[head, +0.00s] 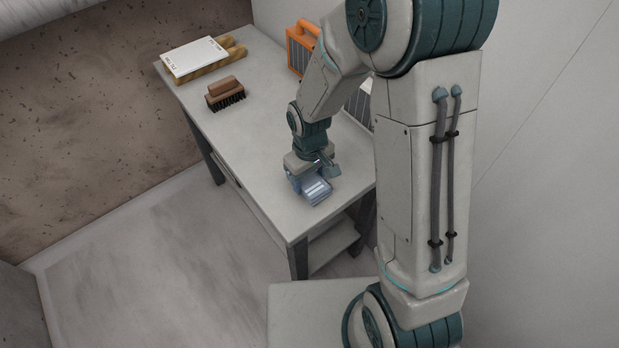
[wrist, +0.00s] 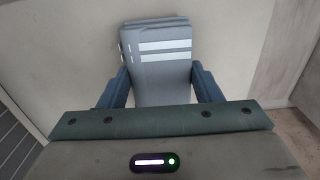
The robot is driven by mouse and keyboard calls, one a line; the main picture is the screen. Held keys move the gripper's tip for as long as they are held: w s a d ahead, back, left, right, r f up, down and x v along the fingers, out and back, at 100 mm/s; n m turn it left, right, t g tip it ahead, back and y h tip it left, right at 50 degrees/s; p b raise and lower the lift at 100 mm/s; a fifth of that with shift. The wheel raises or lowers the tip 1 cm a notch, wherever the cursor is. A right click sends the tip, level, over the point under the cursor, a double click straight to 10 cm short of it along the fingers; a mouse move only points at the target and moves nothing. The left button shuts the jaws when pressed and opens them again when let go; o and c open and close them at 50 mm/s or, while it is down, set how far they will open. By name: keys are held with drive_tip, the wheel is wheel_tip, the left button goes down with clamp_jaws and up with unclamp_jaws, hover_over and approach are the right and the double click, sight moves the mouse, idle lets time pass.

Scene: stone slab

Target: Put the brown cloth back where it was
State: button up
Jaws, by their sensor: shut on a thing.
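My gripper (head: 309,178) is low over the near end of the table (head: 268,150). It is shut on a folded blue-grey cloth (head: 318,191) with pale stripes. In the wrist view the cloth (wrist: 160,85) sits between my two blue fingers, over the pale tabletop. I cannot tell whether it touches the table. I see no cloth that is plainly brown. A tan, ribbed thing (head: 236,52) lies under a white card at the table's far end; I cannot tell what it is.
The white card (head: 195,58) lies at the far left of the table. A wooden brush (head: 225,93) stands near it, bristles down. An orange-framed item (head: 302,46) stands by the wall, partly behind my arm. The tabletop between brush and gripper is clear.

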sight(309, 179)
drive_tip(key=shift+f, duration=0.6)
drive_tip(key=o, duration=0.9)
wheel_tip(309, 179, up, 12)
drive_tip(key=s+d+r+m+t, duration=0.1)
drive_tip(key=s+d+r+m, duration=0.1)
drive_tip(key=s+d+r, duration=0.1)
drive_tip(key=s+d+r+m+t, duration=0.1)
drive_tip(key=s+d+r+m, duration=0.1)
drive_tip(key=s+d, duration=0.3)
drive_tip(key=s+d+r+m+t, duration=0.1)
drive_tip(key=s+d+r+m, duration=0.1)
drive_tip(key=s+d+r, duration=0.2)
drive_tip(key=shift+s+r+m, duration=0.2)
drive_tip(key=shift+r+m, duration=0.2)
drive_tip(key=shift+r, duration=0.05)
drive_tip(key=shift+a, duration=0.1)
